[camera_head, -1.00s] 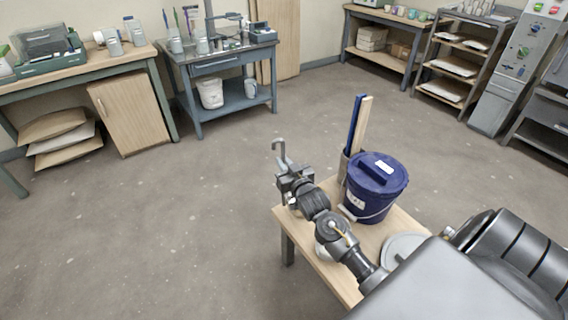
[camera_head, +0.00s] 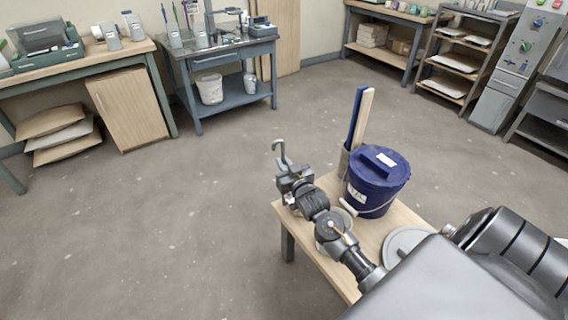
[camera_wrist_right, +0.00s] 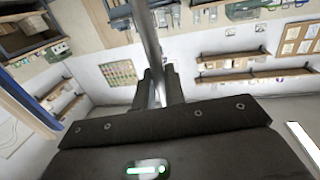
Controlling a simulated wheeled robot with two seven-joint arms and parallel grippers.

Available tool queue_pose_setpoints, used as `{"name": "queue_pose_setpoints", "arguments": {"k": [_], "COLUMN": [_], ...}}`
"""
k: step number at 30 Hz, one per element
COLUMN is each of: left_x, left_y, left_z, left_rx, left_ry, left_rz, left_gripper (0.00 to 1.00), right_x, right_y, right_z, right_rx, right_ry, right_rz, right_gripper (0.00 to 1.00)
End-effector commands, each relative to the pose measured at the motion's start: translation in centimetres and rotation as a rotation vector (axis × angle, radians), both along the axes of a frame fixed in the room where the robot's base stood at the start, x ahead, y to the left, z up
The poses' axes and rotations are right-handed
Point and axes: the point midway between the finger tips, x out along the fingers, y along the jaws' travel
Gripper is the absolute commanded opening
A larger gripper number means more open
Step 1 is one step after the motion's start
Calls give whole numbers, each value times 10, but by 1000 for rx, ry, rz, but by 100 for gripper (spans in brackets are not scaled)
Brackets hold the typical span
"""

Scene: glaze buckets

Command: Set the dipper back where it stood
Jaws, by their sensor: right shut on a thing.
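My right gripper is shut on this handle, beyond the left edge of the wooden table (camera_head: 322,262) as pictured. In the right wrist view the handle (camera_wrist_right: 147,38) runs up between the two dark fingers (camera_wrist_right: 158,88). The dipper's lower end is hidden. My left gripper is not in view.
A pale round container (camera_head: 323,243) is partly hidden under my right arm. A grey disc (camera_head: 394,247) lies near. Floor to the left is clear.

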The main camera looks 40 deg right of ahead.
Motion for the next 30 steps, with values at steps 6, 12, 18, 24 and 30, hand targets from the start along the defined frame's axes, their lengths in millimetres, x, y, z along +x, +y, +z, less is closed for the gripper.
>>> {"name": "queue_pose_setpoints", "arguments": {"k": [6,12,18,24,30], "left_x": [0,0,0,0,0], "left_y": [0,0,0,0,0], "left_z": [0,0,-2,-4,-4], "left_rx": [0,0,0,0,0], "left_ry": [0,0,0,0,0], "left_rz": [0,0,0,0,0], "left_gripper": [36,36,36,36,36], "right_x": [0,0,0,0,0], "right_y": [0,0,0,0,0], "right_z": [0,0,-4,-8,-9], "right_rx": [0,0,0,0,0], "right_ry": [-1,-1,-1,-1,0], "right_rz": [0,0,0,0,0], "right_gripper": [0,0,0,0,26]}}
